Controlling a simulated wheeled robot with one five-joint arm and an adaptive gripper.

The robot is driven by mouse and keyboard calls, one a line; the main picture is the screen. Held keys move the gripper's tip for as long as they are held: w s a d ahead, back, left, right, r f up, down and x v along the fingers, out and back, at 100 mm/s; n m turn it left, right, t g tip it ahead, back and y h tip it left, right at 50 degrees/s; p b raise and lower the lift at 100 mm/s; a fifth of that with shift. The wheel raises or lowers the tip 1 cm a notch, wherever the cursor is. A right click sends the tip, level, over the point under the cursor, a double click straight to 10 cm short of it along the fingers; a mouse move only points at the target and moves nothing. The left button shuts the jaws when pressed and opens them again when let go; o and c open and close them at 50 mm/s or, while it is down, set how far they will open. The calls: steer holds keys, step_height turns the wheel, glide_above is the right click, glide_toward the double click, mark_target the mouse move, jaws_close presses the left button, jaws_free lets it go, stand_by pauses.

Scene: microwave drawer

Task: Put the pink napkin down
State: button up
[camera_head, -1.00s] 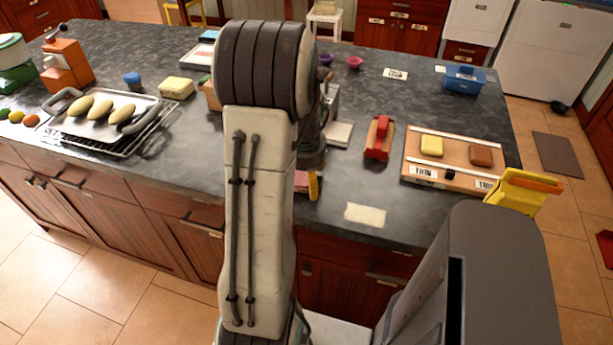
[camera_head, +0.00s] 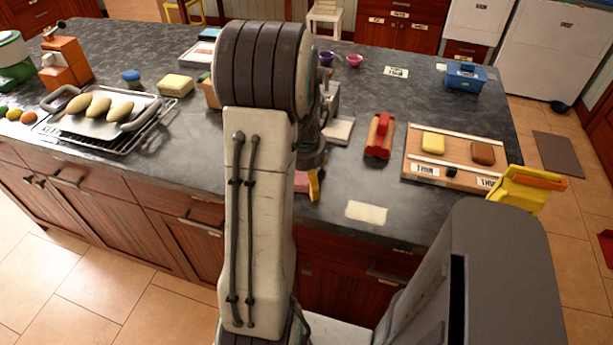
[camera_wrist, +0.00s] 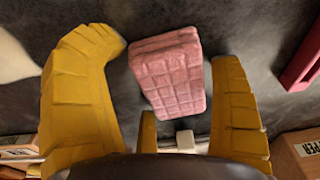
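The pink napkin (camera_wrist: 172,75) is a folded, quilted block. In the wrist view it appears to rest on the dark counter, between the spread yellow fingers of my gripper (camera_wrist: 178,85). There is a clear gap to the left finger, and the right finger is close beside the napkin's right edge. My gripper is open. In the head view, a small part of the napkin (camera_head: 301,182) shows near the counter's front edge, with a yellow finger of my gripper (camera_head: 314,184) beside it. My arm hides the rest.
On the dark counter (camera_head: 260,205), a red-handled object (camera_head: 379,136) and a board with yellow and brown blocks (camera_head: 411,158) stand to the right. A pale flat patch (camera_head: 366,212) lies near the front edge. A tray of long pale items (camera_head: 72,128) is at left.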

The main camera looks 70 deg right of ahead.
steer(key=shift+o, duration=0.3)
steer(key=shift+a, duration=0.25)
